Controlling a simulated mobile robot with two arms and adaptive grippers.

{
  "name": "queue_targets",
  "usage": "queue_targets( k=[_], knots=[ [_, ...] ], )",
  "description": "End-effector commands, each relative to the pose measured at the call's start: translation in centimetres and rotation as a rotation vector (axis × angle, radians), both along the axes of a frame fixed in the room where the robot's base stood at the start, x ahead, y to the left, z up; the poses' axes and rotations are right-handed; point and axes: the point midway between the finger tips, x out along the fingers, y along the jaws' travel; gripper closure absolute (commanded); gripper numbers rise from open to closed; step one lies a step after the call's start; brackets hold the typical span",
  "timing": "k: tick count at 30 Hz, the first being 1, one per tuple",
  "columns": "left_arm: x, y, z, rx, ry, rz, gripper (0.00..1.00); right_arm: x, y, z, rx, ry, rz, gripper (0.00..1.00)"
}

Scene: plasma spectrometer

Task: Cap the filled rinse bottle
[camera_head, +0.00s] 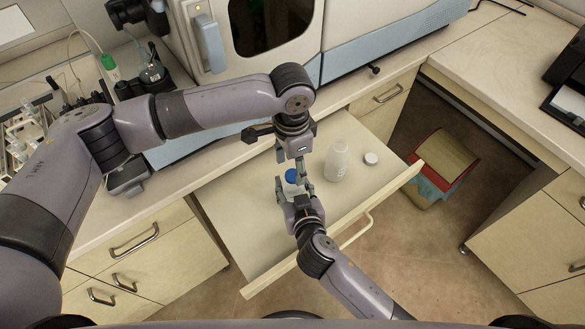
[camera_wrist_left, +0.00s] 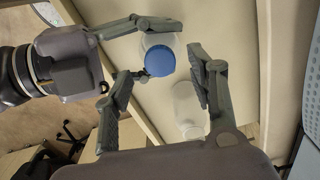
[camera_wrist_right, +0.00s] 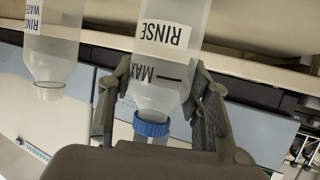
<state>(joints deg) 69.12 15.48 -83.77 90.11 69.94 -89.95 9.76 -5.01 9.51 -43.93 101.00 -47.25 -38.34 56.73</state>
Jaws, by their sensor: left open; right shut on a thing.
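A translucent rinse bottle (camera_wrist_right: 170,65) with printed RINSE and MAX marks stands in the open drawer. My right gripper (camera_head: 294,186) is shut on its sides, with the bottle between the fingers in the right wrist view (camera_wrist_right: 160,95). A blue cap (camera_wrist_left: 151,58) sits at the bottle's mouth; it also shows in the head view (camera_head: 291,176) and right wrist view (camera_wrist_right: 152,125). Whether it is screwed tight cannot be told. My left gripper (camera_head: 291,162) is just above the cap, open, its fingers on either side of it in the left wrist view (camera_wrist_left: 163,68).
A second translucent bottle (camera_head: 338,160) stands to the right in the drawer (camera_head: 240,215), a white cap (camera_head: 371,158) beside it. The instrument (camera_head: 270,30) and counter edge rise behind the drawer. A red-rimmed bin (camera_head: 440,160) is on the floor at right.

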Motion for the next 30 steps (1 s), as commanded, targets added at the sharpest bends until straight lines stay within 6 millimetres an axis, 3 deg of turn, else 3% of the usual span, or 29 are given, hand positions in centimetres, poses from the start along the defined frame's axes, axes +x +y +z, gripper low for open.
queue_targets(
  k=[6, 12, 17, 25, 26, 30],
  knots=[
    [0.1, 0.0, 4.9, -0.001, -0.003, 0.000, 0.48, 0.0, 0.0, -0.1, -0.002, 0.001, -0.001, 1.00],
    [0.0, 0.1, 8.1, 0.000, -0.001, 0.000, 0.48, 0.0, 0.0, -0.1, -0.002, 0.001, -0.001, 1.00],
    [0.0, 0.1, 9.2, 0.001, 0.000, 0.000, 0.48, 0.0, 0.0, -0.1, -0.002, 0.001, -0.001, 1.00],
    [0.0, 0.1, 9.4, 0.001, 0.000, 0.000, 0.48, 0.0, 0.0, -0.1, -0.002, 0.001, -0.001, 1.00],
    [0.0, 0.1, 9.4, 0.001, 0.000, 0.000, 0.48, 0.0, 0.0, -0.1, -0.002, 0.001, -0.001, 0.55],
    [0.0, 0.1, 9.3, 0.001, 0.000, 0.000, 0.48, 0.0, 0.0, -0.1, -0.002, 0.001, -0.001, 0.45]
  ],
)
